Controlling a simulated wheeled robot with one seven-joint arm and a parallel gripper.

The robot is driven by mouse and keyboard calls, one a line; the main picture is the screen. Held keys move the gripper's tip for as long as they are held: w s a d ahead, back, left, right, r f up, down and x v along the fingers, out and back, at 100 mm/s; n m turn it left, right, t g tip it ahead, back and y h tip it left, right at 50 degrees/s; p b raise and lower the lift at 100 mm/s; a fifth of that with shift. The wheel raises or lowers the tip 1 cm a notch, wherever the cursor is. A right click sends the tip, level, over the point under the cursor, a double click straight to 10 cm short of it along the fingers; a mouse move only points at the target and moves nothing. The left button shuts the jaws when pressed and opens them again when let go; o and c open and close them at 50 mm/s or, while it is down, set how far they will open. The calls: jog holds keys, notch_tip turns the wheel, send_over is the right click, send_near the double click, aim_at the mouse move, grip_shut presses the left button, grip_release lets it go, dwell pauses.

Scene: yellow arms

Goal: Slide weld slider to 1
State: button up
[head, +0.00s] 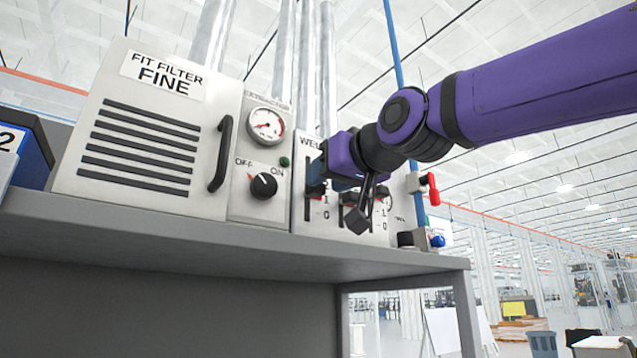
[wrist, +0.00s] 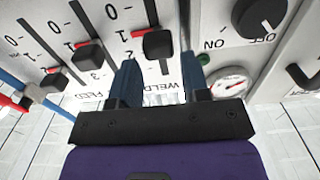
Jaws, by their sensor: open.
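The weld slider (wrist: 158,44) is a black knob on a slot in a white panel. The wrist view shows the panel upside down. Its red pointer sits beside the 1 mark, with the 0 mark farther along the slot. My gripper (wrist: 158,63) is open, its two blue fingers spread on either side of the knob's line. The knob shows just beyond the fingertips; I cannot tell whether they touch it. The WELD label (wrist: 162,100) shows between the fingers.
Two more slider knobs (wrist: 90,53) (wrist: 55,80) stand beside the weld slot. The pressure gauge (head: 266,126), OFF/ON dial (head: 263,186) and black handle (head: 220,154) are left of the panel. A red valve handle (head: 432,188) is at right. The grey bench (head: 200,240) lies below.

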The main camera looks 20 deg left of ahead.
jog(key=v, duration=0.7)
dwell(0.5)
jog(key=w+d+f+m+g+h, duration=0.15)
jog(key=d+f+m+h, duration=0.55)
jog(key=d+f, duration=1.4)
jog(key=s+d+f+m+g+h, duration=0.1)
jog(key=s+d+f+h, duration=0.1)
jog(key=s+d+f, duration=0.2)
jog(key=s+d+f+m+g+h, duration=0.1)
jog(key=s+d+f, duration=0.4)
jog(key=f, duration=0.6)
jog(key=s+d+f+m+g+h, duration=0.1)
jog(key=s+d+f+g+h, duration=0.2)
jog(key=d+f, duration=0.3)
jog(key=shift+s+d+f+h, duration=0.4)
jog(key=shift+s+f, duration=0.35)
jog(key=shift+f, duration=0.15)
jog(key=shift+a, duration=0.1)
